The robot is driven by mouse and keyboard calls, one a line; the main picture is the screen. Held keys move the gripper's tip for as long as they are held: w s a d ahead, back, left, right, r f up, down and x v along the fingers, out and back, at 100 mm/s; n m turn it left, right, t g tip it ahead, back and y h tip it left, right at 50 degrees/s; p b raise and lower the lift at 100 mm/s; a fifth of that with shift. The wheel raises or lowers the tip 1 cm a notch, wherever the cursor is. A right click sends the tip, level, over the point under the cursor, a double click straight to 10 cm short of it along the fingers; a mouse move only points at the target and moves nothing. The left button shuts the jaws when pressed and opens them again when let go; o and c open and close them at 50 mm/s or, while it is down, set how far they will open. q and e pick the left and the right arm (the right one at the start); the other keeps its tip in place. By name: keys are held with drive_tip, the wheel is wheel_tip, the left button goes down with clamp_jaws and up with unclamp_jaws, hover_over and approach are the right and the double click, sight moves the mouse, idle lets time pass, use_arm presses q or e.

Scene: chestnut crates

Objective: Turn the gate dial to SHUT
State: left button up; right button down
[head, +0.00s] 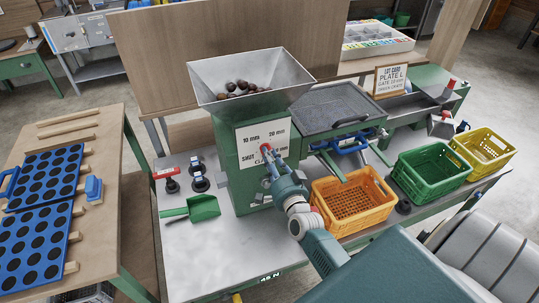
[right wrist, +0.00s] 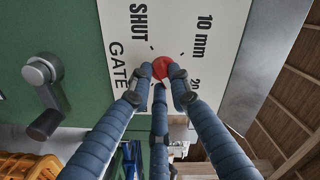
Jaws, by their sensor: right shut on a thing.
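The gate dial is a small red knob (head: 265,148) on a white plate (head: 248,134) on the front of the green machine (head: 227,150). The plate reads 10 mm, 20 mm and SHUT. In the right wrist view the red knob (right wrist: 163,68) sits between my fingertips, with SHUT and 10 mm printed around it. My right gripper (head: 272,159) is shut on the knob; its fingers (right wrist: 162,80) hide part of it. I cannot tell which mark the dial points to. My left gripper is not in view.
A hopper (head: 207,76) with brown chestnuts tops the machine. A crank (right wrist: 42,85) is beside the plate. Orange (head: 372,217), green (head: 435,190) and yellow (head: 500,158) crates stand to the right. A green scoop (head: 204,208) lies left. A lot card (head: 390,80) stands behind.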

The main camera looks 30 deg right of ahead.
drive_tip(key=shift+a+r+n+b, duration=0.15)
drive_tip(key=shift+n+b, duration=0.9)
drive_tip(key=shift+n, duration=7.9)
drive_tip(key=shift+r+n+b, duration=0.2)
drive_tip(key=shift+n+b, duration=0.8)
drive_tip(key=shift+n, duration=8.25)
drive_tip(key=c, duration=1.6)
unclamp_jaws()
drive_tip(key=shift+r, duration=0.1)
